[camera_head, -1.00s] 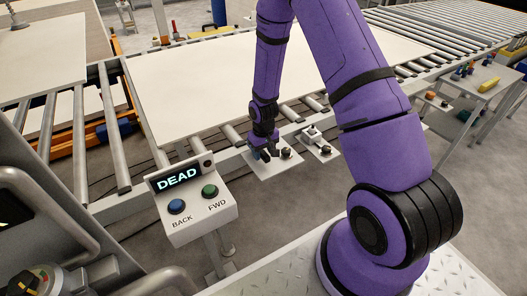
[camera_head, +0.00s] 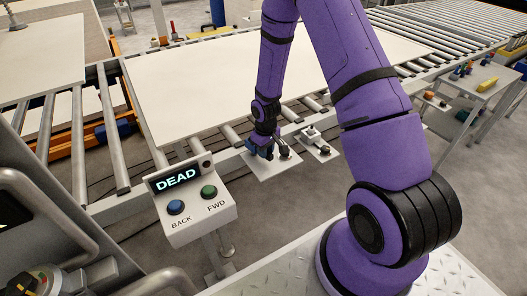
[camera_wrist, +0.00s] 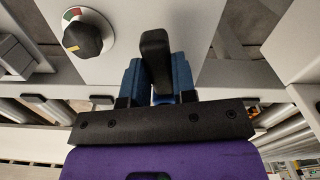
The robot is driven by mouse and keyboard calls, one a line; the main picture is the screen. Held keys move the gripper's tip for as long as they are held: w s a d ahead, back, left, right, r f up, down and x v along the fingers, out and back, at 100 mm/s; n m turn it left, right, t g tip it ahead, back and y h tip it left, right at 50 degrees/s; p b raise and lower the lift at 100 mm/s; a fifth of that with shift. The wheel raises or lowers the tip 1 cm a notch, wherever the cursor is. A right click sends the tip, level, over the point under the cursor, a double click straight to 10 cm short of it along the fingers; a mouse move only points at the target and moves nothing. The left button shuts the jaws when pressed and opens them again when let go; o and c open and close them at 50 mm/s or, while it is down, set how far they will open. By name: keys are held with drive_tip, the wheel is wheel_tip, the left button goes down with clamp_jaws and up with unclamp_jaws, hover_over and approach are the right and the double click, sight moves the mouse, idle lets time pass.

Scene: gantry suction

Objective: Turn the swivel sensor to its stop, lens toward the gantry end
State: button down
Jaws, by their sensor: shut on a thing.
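In the head view, my gripper (camera_head: 261,152) is low over a pale plate (camera_head: 276,175) at the side of the roller conveyor. In the wrist view, its blue fingers (camera_wrist: 160,82) are shut on a black, round-topped upright block (camera_wrist: 155,52), which stands between them. This block appears to be the swivel sensor's body; no lens shows, so I cannot tell which way it faces. A black knob on a white dial (camera_wrist: 86,36), with red and green marks and a yellow tip, is beside it on the left, apart from the fingers.
A second plate with a small grey device (camera_head: 312,134) is just right of my gripper. A control box (camera_head: 195,205) reading DEAD, with blue and green buttons, stands in front on the left. A large pale panel (camera_head: 200,85) lies on the rollers behind.

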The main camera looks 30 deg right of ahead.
drive_tip(key=shift+w+d+n, duration=0.2)
drive_tip(key=shift+d+n, duration=0.25)
drive_tip(key=shift+n, duration=0.45)
drive_tip(key=shift+w+d+n, duration=0.2)
drive_tip(key=shift+d+n, duration=0.25)
drive_tip(key=shift+n, duration=0.45)
drive_tip(key=c, duration=0.9)
unclamp_jaws()
drive_tip(key=shift+r, duration=0.1)
wheel_tip(320, 180, up, 11)
drive_tip(key=shift+f, duration=0.2)
